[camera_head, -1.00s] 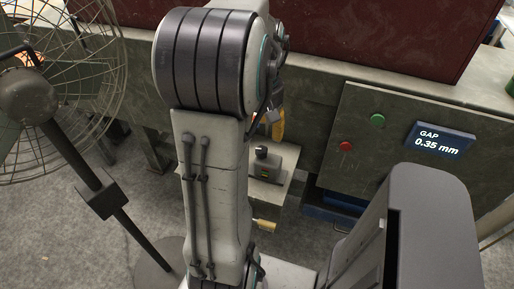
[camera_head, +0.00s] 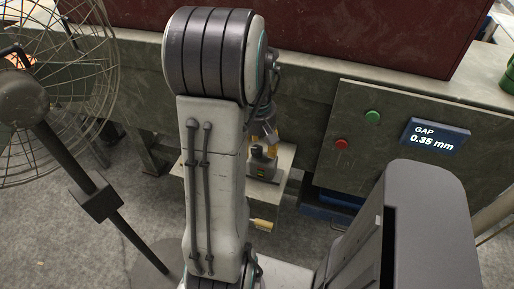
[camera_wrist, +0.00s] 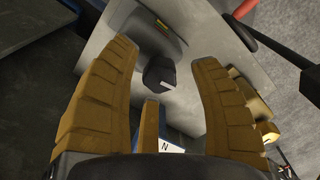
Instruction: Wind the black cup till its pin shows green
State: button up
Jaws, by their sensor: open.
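The black cup (camera_head: 263,152) stands on a small grey box below the bench, partly behind my arm. In the wrist view the black cup (camera_wrist: 159,72) lies between my two spread yellow-brown fingers, with clear room on both sides. A pale mark shows on its near edge; I cannot make out a pin or any green on it. My gripper (camera_wrist: 165,54) is open and empty, over the cup and not visibly touching it. In the head view my gripper (camera_head: 270,137) is mostly hidden by my arm and seems right above the cup.
A panel with a green button (camera_head: 372,117), a red button (camera_head: 341,144) and a display (camera_head: 436,137) reading GAP 0.35 mm is at the right. A caged fan (camera_head: 40,110) stands at the left. A red bar (camera_wrist: 239,32) is near the box.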

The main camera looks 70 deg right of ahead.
jog(key=shift+f, duration=0.2)
grip_shut()
jog(key=shift+m+b, duration=0.3)
jog(key=shift+m, duration=1.7)
grip_release()
jog(key=shift+r, duration=0.1)
